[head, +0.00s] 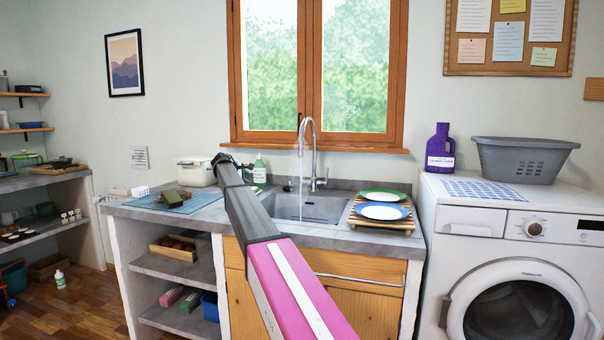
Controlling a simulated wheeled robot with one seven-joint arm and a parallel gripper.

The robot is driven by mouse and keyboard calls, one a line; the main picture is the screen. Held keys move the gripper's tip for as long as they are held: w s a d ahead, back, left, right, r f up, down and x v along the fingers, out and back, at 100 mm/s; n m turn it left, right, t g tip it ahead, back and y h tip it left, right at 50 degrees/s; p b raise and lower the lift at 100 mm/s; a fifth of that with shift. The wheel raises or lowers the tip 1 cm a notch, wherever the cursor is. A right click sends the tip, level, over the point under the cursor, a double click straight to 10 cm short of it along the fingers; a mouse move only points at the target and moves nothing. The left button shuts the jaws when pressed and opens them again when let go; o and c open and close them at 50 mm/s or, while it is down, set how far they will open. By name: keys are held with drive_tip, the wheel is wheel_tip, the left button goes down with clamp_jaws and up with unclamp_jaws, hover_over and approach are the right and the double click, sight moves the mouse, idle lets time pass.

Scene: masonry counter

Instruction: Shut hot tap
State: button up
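A chrome tap (314,150) with a high curved spout stands behind the grey sink (325,208), under the window. A small lever (322,181) sticks out at the right of its base. A thin pale streak, like running water, hangs below the spout, but it is faint. A small fitting (290,186) shows left of the tap; I cannot tell what it is. My arm reaches up from the bottom middle, across the counter front. My gripper (222,159) is a small dark shape at its far end, left of the tap and apart from it. Its fingers are too small to read.
A wooden rack (380,223) with plates stands right of the sink. A teal mat (180,201), white container (194,172) and bottle (259,171) are on the left. The washing machine (510,265) bears a grey basket (523,158) and purple bottle (440,147).

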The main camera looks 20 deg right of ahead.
drive_tip(key=w+d+n+h, duration=0.1)
drive_tip(key=d+n+h, duration=0.1)
drive_tip(key=d, duration=0.8)
drive_tip(key=w+d+n+h, duration=0.1)
drive_tip(key=d+n+h, duration=0.2)
drive_tip(key=d, duration=0.8)
drive_tip(key=w+d+n+h, duration=0.1)
drive_tip(key=d+n+h, duration=0.2)
drive_tip(key=d, duration=0.7)
drive_tip(key=shift+w+d+r+g, duration=0.25)
drive_tip(key=shift+w+g, duration=0.05)
clamp_jaws()
